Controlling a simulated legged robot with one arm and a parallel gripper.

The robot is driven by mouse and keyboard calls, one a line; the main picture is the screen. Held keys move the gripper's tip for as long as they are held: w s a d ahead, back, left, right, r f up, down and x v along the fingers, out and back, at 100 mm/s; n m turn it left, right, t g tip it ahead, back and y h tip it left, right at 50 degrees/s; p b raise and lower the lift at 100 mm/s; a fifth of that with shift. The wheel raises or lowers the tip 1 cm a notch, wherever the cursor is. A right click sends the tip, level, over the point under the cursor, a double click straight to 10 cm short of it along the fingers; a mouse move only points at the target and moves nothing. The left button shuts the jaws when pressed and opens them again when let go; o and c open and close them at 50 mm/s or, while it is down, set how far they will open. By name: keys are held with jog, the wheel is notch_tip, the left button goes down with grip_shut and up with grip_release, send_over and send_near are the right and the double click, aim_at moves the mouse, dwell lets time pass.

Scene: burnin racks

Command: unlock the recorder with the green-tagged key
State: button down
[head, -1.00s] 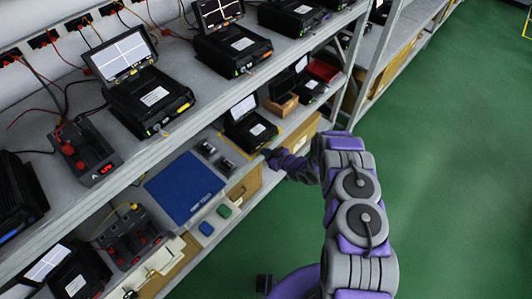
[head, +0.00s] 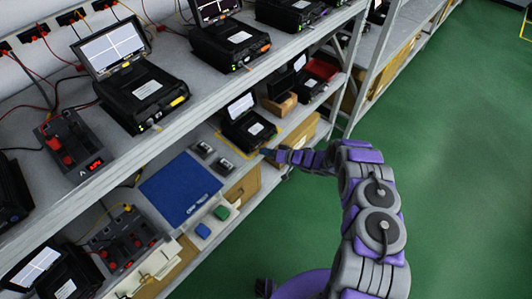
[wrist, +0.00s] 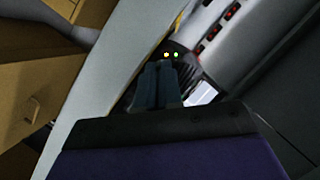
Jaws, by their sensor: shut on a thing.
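A black recorder (head: 249,132) with its lid screen raised sits on the lower shelf, inside a yellow outline. My gripper (head: 267,152) is at its front right corner. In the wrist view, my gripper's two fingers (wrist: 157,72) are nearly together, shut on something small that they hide. Their tips are close to the recorder's dark front (wrist: 182,62), just below a yellow and a green light. I cannot tell whether they touch it. No key or green tag can be made out at the fingers.
Left of the recorder are two small dark devices (head: 213,157), a blue mat (head: 180,190), and small green (head: 222,212) and blue (head: 203,230) pieces. An orange-brown box (head: 279,104) stands behind right. The upper shelf edge (head: 160,132) overhangs. Green floor (head: 450,200) is clear.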

jog(key=shift+d+f+m, duration=0.1)
jog(key=shift+d+m, duration=0.05)
jog(key=shift+m, duration=0.15)
dwell(0.4)
jog(key=c, duration=1.3)
grip_release()
jog(key=shift+w, duration=0.1)
jog(key=p+v, duration=0.3)
jog(key=v, duration=1.4)
jog(key=shift+d+p, duration=0.2)
jog(key=shift+p, duration=0.1)
